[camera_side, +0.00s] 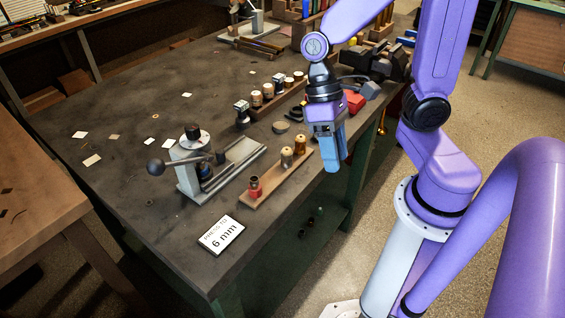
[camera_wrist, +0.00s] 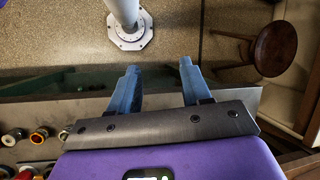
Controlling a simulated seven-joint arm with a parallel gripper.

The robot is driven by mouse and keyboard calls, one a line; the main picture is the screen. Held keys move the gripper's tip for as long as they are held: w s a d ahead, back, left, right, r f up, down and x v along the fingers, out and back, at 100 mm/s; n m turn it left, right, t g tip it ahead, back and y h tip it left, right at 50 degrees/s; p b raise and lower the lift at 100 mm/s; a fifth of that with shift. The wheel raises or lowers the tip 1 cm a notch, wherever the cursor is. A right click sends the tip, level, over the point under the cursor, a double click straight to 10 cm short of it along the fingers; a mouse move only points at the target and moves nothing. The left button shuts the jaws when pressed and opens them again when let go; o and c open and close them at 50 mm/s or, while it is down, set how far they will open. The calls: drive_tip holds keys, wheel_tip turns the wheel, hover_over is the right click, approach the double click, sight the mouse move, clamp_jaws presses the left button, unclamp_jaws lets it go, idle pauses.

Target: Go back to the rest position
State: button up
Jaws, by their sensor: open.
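My gripper (camera_side: 333,165) hangs with its blue fingers pointing down near the right edge of the dark workbench (camera_side: 110,190), to the right of a wooden strip with small pieces. In the wrist view the two blue fingers of my gripper (camera_wrist: 160,68) stand apart with nothing between them. The floor and a strip of bench edge show beyond them.
A lever press (camera_side: 195,165) stands mid-bench, with a "PRESS TO 6 mm" sign (camera_side: 222,235) in front. A second row (camera_side: 275,100) lies behind. A stool (camera_wrist: 270,48) stands on the floor.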

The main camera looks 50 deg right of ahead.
drive_tip(key=s+n+t, duration=0.1)
drive_tip(key=n, duration=0.2)
drive_tip(key=s+r+n+t+h, duration=0.1)
drive_tip(key=s+n+t, duration=0.1)
drive_tip(key=n, duration=0.1)
drive_tip(key=s+d+r+n+t, duration=0.1)
drive_tip(key=n, duration=0.3)
drive_tip(key=shift+s+t+h, duration=0.15)
drive_tip(key=shift+t+h, duration=0.15)
drive_tip(key=shift+t, duration=0.1)
